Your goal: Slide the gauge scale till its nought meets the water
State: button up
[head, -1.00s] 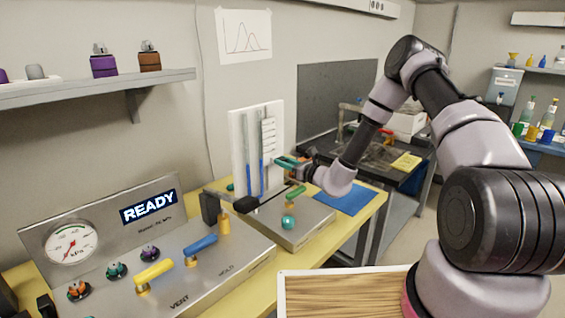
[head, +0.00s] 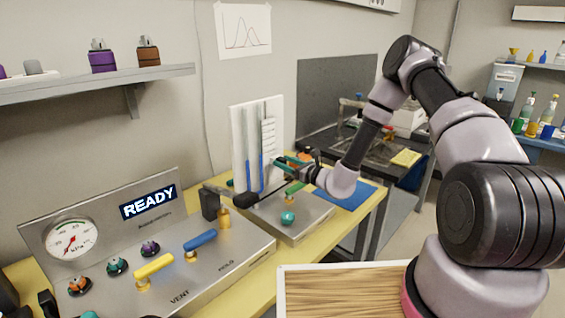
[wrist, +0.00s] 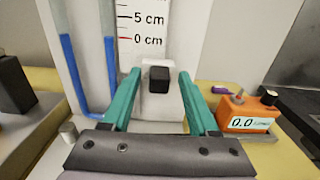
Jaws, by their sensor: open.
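The gauge scale (head: 268,135) is a white strip with marks, upright on a white board (head: 237,140) beside a U-shaped tube. In the wrist view the scale (wrist: 145,25) shows a black 5 cm mark and a red 0 cm mark. Blue water (wrist: 113,75) stands in both legs of the tube. Its tops look about level with the red mark, but the slanted view leaves this unsure. A black knob (wrist: 159,79) is below the scale. My gripper (wrist: 159,74) is open, its teal fingers on either side of the knob, with gaps visible. It also shows in the head view (head: 283,160).
An orange meter (wrist: 249,112) reading 0.0 is close to the right of my gripper. A metal console (head: 170,260) with yellow and blue levers stands at front left. A blue mat (head: 347,194) lies on the bench at right.

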jog(key=v, duration=0.9)
jog(key=shift+s, duration=0.15)
jog(key=shift+d, duration=0.15)
jog(key=shift+r, duration=0.1)
